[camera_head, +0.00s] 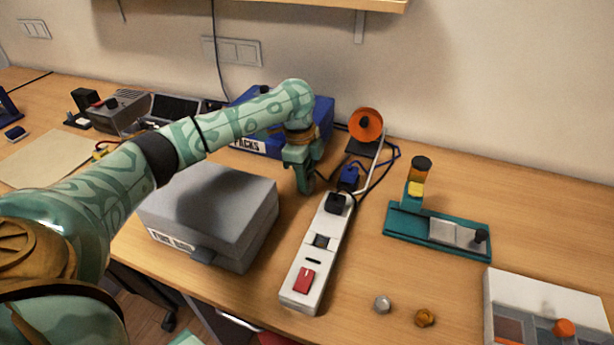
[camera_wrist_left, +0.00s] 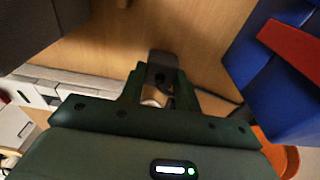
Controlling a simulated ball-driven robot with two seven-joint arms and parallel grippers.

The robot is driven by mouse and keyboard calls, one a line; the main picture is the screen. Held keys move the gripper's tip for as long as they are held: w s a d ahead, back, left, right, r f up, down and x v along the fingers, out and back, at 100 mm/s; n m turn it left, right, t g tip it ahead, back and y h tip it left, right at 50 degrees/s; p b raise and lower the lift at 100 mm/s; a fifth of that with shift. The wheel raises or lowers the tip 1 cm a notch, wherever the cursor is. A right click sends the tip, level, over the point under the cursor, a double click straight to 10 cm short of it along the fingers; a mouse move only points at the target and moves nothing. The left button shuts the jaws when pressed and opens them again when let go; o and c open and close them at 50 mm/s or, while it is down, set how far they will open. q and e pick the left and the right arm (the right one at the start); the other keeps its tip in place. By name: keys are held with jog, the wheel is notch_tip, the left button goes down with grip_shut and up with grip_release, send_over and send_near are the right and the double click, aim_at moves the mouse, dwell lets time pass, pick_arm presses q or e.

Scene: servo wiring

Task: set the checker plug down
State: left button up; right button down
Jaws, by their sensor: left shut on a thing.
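My left gripper (camera_head: 304,184) points down between the grey box and the power strip. In the left wrist view its fingers (camera_wrist_left: 158,90) are shut on a small dark piece with a pale part, which I take to be the checker plug (camera_wrist_left: 155,97). A grey end shows just beyond the fingertips. The plug is mostly hidden by the fingers, and in the head view I cannot make it out. I cannot tell whether it touches the table. My right gripper is not in view.
The white power strip (camera_head: 311,262) holds a black plug (camera_head: 337,203) and has a red switch. The grey box (camera_head: 210,210) stands left. A blue bin (camera_head: 325,112) is behind. A teal fixture (camera_head: 437,235) stands right. Bare table lies between strip and fixture.

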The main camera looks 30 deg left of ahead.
pick_arm(q)
jog(key=o, duration=1)
jog(key=shift+r, duration=0.3)
jog(key=r+p, duration=0.2)
jog(key=r, duration=0.1)
jog(key=a+r+p, duration=0.1)
jog(key=r, duration=0.3)
jog(key=r+p, duration=0.2)
jog(key=r, duration=0.2)
jog(key=shift+s+a+r+p, duration=0.15)
jog(key=shift+s+r+p, duration=0.1)
jog(key=shift+p, duration=0.1)
